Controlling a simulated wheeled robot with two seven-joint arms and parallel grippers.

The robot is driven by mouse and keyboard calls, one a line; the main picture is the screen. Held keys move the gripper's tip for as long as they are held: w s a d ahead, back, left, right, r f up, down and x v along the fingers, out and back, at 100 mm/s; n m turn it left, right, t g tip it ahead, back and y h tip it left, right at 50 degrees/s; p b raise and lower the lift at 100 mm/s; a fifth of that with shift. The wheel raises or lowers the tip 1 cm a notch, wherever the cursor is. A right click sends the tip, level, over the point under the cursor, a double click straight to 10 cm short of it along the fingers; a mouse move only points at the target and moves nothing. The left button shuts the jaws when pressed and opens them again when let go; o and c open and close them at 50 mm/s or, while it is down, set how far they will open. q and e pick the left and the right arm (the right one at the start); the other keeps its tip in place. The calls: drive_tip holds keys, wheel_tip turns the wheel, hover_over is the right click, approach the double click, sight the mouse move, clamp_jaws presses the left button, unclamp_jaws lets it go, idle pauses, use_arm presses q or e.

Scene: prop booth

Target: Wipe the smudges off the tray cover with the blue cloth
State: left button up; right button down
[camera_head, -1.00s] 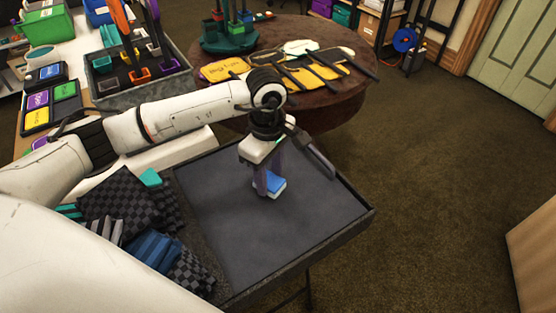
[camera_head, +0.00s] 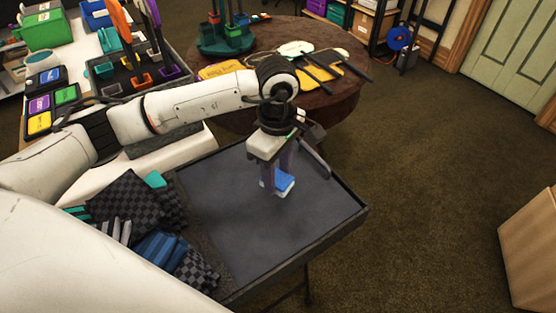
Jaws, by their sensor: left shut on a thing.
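The tray cover (camera_head: 250,235) is a flat dark grey panel inside a raised dark rim, in the middle of the head view. Its surface looks faintly mottled; I cannot make out distinct smudges. My left gripper (camera_head: 279,184) points down over the upper right part of the cover. It is shut on the blue cloth (camera_head: 286,181), which shows as a small blue pad with a pale lower edge. The cloth is at or just above the cover; contact is hard to tell. The fingers hide part of it. My right gripper is out of view.
Folded checkered cloths (camera_head: 125,205) and striped blue cloths (camera_head: 160,248) lie at the tray's left side. A round brown table (camera_head: 335,105) with yellow signs stands behind. A bench with bins is at upper left. Open carpet (camera_head: 440,180) lies to the right.

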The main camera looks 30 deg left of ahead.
use_arm(q)
drive_tip(key=shift+r+p, duration=0.5)
drive_tip(key=shift+r, duration=0.75)
